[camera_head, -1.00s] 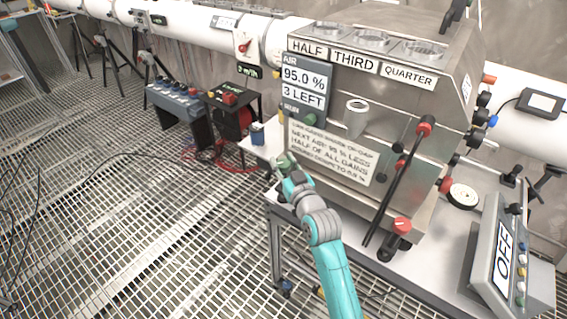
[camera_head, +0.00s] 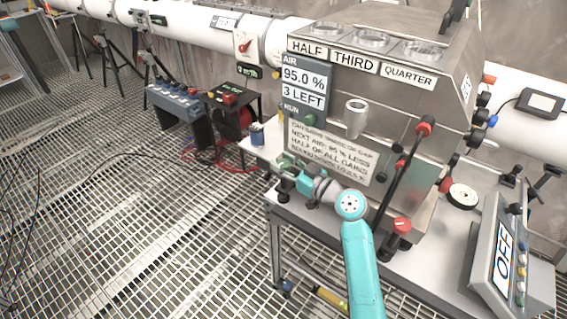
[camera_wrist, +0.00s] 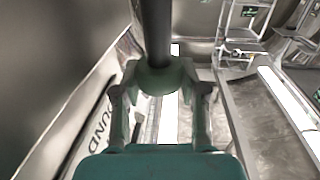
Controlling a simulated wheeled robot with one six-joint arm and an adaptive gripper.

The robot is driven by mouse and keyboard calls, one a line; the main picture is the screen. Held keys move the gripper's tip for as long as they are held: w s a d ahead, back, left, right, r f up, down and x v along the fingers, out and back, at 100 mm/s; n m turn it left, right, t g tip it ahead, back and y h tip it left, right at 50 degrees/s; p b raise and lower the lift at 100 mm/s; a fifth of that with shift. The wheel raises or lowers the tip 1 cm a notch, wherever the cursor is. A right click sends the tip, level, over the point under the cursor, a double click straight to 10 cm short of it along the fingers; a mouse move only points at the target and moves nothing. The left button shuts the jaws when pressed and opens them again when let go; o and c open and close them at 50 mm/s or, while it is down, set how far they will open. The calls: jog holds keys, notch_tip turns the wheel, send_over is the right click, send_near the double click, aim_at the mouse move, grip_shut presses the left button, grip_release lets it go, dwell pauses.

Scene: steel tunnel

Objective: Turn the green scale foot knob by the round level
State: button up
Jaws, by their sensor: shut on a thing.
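In the head view my gripper (camera_head: 287,168) is at the left front corner of the steel bench, below the big steel box. There the knob is too small and too covered to make out clearly. I cannot make out the round level itself.
The steel box (camera_head: 345,115) with its readouts stands just behind my gripper. Black levers with red knobs (camera_head: 424,124) rise on its right. A tilted panel reading OFF (camera_head: 503,250) stands at the bench's right end. Open grating floor (camera_head: 130,220) lies to the left.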

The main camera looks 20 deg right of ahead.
jog(key=shift+n+g+y, duration=0.4)
jog(key=shift+n+y, duration=0.1)
jog(key=shift+y, duration=0.2)
jog(key=o, duration=1.2)
jog(key=shift+c, duration=0.2)
jog(key=m+t+h, duration=0.1)
jog(key=h, duration=0.1)
jog(key=shift+a+m+h, duration=0.15)
jog(key=shift+m+h, duration=0.15)
jog(key=shift+m, duration=0.1)
jog(key=shift+m+t+h, duration=0.9)
jog(key=shift+m+h, duration=0.5)
jog(key=shift+h, duration=0.6)
jog(key=shift+m+h, duration=1.5)
jog(key=shift+h, duration=0.9)
